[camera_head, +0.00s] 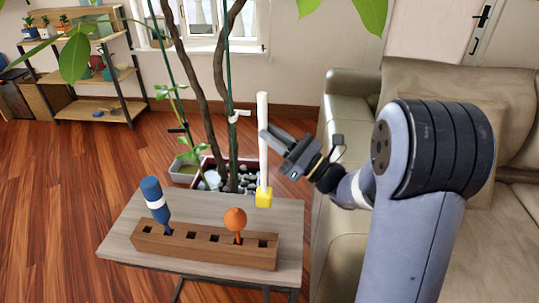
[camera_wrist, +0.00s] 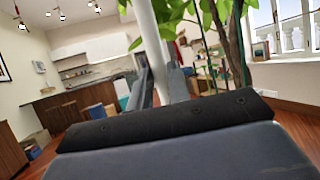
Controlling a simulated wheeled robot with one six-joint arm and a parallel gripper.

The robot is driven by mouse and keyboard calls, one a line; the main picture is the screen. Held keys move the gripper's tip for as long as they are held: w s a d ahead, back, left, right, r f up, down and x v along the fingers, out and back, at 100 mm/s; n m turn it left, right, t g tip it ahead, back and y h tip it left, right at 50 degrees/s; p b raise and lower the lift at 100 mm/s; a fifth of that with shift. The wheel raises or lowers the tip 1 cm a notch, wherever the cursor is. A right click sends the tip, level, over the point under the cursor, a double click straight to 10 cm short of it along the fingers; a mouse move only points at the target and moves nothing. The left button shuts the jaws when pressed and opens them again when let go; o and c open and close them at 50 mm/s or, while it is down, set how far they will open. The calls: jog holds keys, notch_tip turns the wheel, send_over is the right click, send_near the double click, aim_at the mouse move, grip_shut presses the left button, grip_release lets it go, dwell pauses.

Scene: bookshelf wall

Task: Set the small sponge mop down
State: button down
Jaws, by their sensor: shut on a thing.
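The small sponge mop has a white stick handle (camera_head: 263,130) and a yellow sponge head (camera_head: 264,197) at its lower end. It is upright, with the sponge down, by the table's far edge behind the wooden block. I cannot tell whether the sponge touches the tabletop. My gripper (camera_head: 268,137) comes from the right and is shut on the handle, around its middle. In the wrist view the white handle (camera_wrist: 149,45) rises between the two grey fingers (camera_wrist: 157,88); the sponge is out of sight there.
A wooden block (camera_head: 190,242) with several square holes lies on the small grey table (camera_head: 120,235). A blue-and-white handled tool (camera_head: 155,200) and an orange-headed tool (camera_head: 235,220) stand in it. A potted plant (camera_head: 212,170) stands behind; a sofa (camera_head: 345,230) is at right.

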jog(key=shift+f+b, duration=0.45)
jog(key=shift+f, duration=1.45)
jog(key=shift+f, duration=0.2)
jog(key=c, duration=1.3)
grip_release()
jog(key=v, duration=1.2)
jog(key=shift+s+r, duration=0.15)
jog(key=shift+r, duration=0.05)
